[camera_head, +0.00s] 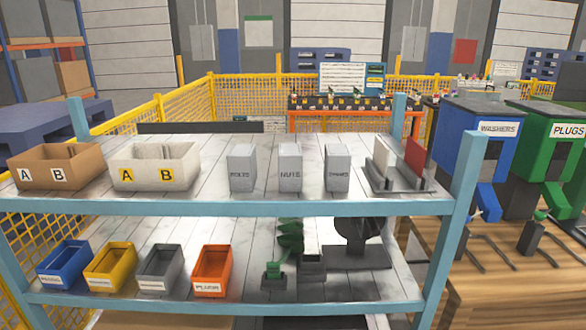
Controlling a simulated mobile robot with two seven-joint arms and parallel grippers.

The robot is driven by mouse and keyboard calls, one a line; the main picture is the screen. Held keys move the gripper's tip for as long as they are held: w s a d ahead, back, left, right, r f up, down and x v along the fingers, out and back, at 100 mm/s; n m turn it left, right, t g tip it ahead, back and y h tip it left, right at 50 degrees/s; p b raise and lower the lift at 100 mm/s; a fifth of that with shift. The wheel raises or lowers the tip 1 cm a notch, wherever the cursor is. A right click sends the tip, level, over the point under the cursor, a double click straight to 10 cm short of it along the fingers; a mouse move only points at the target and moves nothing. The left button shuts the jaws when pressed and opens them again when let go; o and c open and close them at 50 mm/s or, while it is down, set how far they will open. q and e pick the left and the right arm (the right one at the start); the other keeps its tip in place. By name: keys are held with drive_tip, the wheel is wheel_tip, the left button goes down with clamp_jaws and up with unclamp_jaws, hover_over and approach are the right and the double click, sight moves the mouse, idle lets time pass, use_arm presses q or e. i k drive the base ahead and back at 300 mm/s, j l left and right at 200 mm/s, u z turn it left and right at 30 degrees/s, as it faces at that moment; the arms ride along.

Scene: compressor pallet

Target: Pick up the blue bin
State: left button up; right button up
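The blue bin (64,264) sits on the lower shelf (225,300) at its far left. It is a small open-topped box with a white label on its front, and it stands upright. The yellow bin (110,268) is close beside it on the right. Neither of my grippers shows in the head view.
A grey bin (158,270) and an orange bin (212,270) continue the lower row. The upper shelf's blue front rail (240,208) runs above them, and a blue post (22,262) stands just left. A wooden workbench (500,295) with dispensers is at right.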

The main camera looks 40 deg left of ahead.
sight(62, 266)
drive_tip(key=u, duration=2.75)
drive_tip(key=i+j+u, duration=0.15)
drive_tip(key=i+j, duration=0.9)
drive_tip(key=i, duration=0.05)
